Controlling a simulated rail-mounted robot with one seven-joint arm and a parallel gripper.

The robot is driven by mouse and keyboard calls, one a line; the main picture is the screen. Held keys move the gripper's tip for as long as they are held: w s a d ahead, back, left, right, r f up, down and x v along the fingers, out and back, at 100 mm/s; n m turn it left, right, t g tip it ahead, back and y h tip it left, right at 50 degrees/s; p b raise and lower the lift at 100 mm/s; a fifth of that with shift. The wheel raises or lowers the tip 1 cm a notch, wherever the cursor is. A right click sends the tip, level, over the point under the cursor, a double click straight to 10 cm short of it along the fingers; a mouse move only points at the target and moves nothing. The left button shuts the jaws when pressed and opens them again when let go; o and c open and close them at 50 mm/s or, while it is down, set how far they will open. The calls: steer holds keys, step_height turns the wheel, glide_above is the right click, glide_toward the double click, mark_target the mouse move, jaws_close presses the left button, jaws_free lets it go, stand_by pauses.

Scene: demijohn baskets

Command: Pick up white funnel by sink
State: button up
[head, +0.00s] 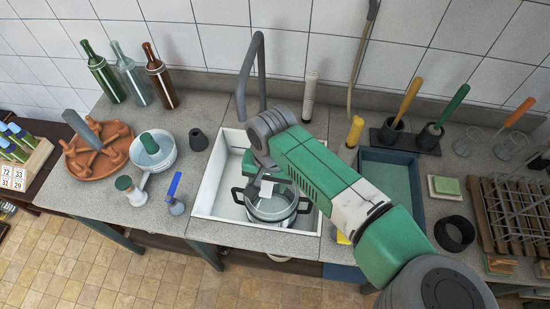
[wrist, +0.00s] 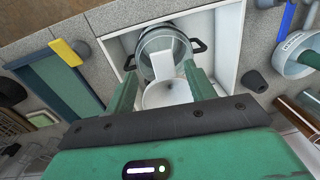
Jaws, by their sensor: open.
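In the wrist view, a pale, round, bowl-like piece (wrist: 168,94) shows between my fingers, with a narrow white piece (wrist: 165,66) extending from it over the pot. This looks like the white funnel; how it rests is unclear. In the head view only a small white part (head: 266,190) shows below my gripper (head: 264,178). The rest is hidden by my arm. The white sink (head: 207,195) lies around it. My gripper is open above the sink, its green fingers on either side of the pale piece. I cannot tell whether they touch it.
A steel pot (head: 279,212) with dark handles stands in the sink. The grey tap (head: 262,75) rises behind my gripper. A white bowl (head: 163,162) and blue-handled tool (head: 175,189) stand left. A blue-grey tray (head: 410,165) lies right. Several bottles stand at the back left.

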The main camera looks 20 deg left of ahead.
mark_target(265, 193)
steer(key=f, duration=0.7)
steer(key=shift+s+a+f, duration=0.2)
steer(key=shift+s+a, duration=0.15)
steer(key=shift+c, duration=0.4)
steer(key=c, duration=1)
